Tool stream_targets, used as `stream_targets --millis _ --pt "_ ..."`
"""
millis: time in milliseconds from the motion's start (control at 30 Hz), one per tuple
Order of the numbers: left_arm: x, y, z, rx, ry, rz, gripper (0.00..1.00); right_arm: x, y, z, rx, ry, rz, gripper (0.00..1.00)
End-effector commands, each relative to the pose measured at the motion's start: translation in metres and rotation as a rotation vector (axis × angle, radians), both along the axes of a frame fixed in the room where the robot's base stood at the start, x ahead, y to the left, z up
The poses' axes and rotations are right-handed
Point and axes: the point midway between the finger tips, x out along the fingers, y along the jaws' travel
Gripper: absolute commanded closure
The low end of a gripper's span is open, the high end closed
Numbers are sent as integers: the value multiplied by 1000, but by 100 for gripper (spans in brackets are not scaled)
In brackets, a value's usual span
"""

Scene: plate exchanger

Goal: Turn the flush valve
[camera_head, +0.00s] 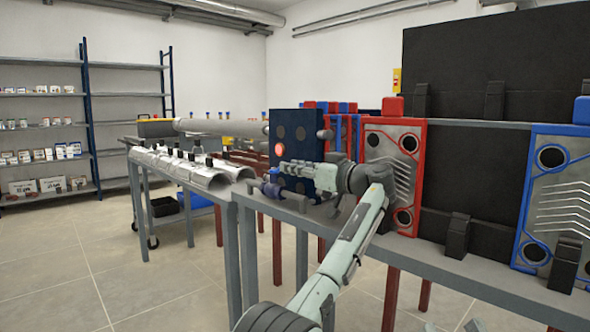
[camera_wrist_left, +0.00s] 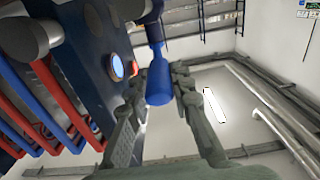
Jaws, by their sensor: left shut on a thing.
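The flush valve's blue handle (camera_wrist_left: 158,82) shows in the left wrist view, hanging from a darker blue stem between my finger pads. In the head view a small blue part (camera_head: 271,190) sits at the near left of the dark blue end plate (camera_head: 290,124), by the fingertips. My left gripper (camera_head: 283,178) reaches across in front of that plate, its arm rising from the bottom middle. In the left wrist view the fingers (camera_wrist_left: 161,88) are closed around the handle. The exact contact is hard to make out. My right gripper is in neither view.
Red-framed (camera_head: 394,170) and blue-framed (camera_head: 556,195) plates stand on the grey bench (camera_head: 475,258) at right, before black panels. A second table (camera_head: 135,180) holding silvery half-shells (camera_head: 190,168) stands behind left. Shelves (camera_head: 40,125) line the far wall. The left floor is clear.

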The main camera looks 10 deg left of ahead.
Motion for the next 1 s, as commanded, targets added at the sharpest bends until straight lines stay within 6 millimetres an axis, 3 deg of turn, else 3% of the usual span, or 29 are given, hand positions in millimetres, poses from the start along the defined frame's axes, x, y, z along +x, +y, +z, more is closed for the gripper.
stream_targets --millis 500,533,700,1000 --pt "1 0 4 3 -6 10 100 0 0 1 2 -4 -1 61" --pt "1 0 4 3 -6 10 78 0 0 1 2 -4 -1 61" --pt "1 0 3 2 -4 12 58 0 0 1 2 -4 -1 61" --pt "0 -1 1 0 -1 13 58 0 -1 1 0 -6 -1 61"
